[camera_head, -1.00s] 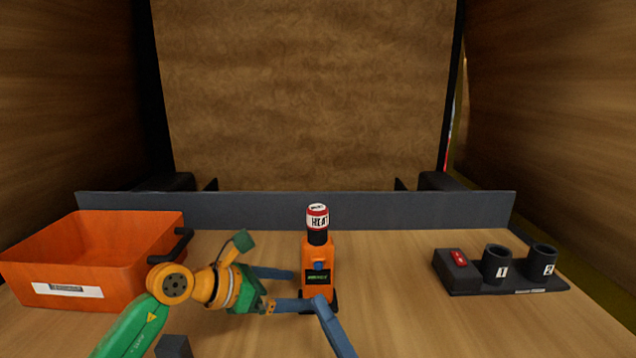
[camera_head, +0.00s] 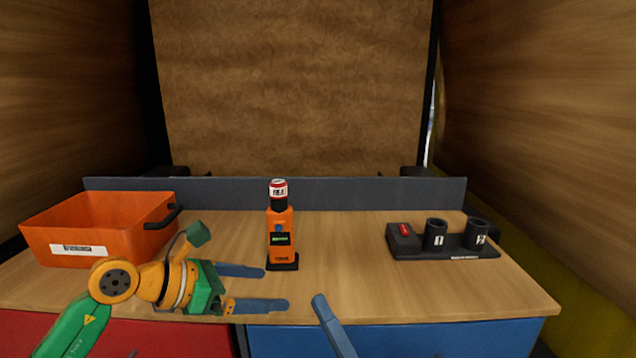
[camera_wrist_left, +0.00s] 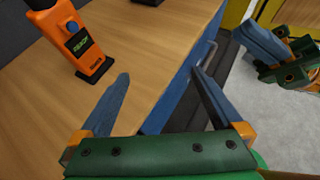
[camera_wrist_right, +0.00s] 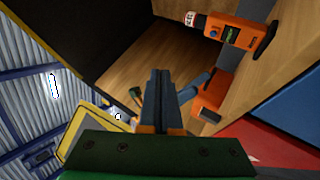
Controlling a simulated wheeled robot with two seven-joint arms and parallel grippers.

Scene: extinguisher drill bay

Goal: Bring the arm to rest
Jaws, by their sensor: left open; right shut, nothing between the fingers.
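My left gripper (camera_head: 276,288) is open and empty near the table's front edge, to the front left of an orange device. Its two blue fingers also show spread apart in the left wrist view (camera_wrist_left: 160,80). The orange device (camera_head: 283,240) stands upright on the table with a red and white cap (camera_head: 278,190) on top, apart from both grippers. My right gripper (camera_head: 319,298) shows only as a blue finger at the front edge. In the right wrist view (camera_wrist_right: 162,74) its fingers are shut together with nothing between them.
An orange bin (camera_head: 100,225) with a pale label is at the left. A black holder (camera_head: 460,250) with a red switch and cups marked 1 and 2 is at the right. A grey rail (camera_head: 380,193) runs along the back. The table between is clear.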

